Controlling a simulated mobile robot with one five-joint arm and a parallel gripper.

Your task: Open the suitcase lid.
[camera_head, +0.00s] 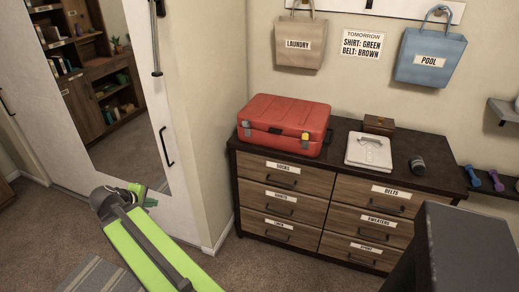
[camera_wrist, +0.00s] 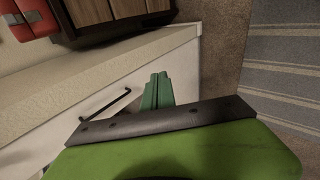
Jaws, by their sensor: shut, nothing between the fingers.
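The red suitcase (camera_head: 285,124) lies on the left part of the dark dresser top, and its lid is shut. It has a grey latch at the left, a yellow one at the right and a grey corner piece beside it. Part of the suitcase (camera_wrist: 30,16) shows at the top left of the wrist view. My green gripper (camera_head: 148,200) is at the lower left in the head view, in front of the mirrored door, well apart from the suitcase. In the wrist view my gripper (camera_wrist: 156,82) has its fingers together and holds nothing.
The dresser (camera_head: 320,165) has labelled drawers. A small wooden box (camera_head: 379,124), a white tablet-like item (camera_head: 369,151) and a dark cylinder (camera_head: 417,165) sit right of the suitcase. Laundry (camera_head: 301,40) and pool (camera_head: 430,55) bags hang above. A door handle (camera_head: 166,147) is near my gripper.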

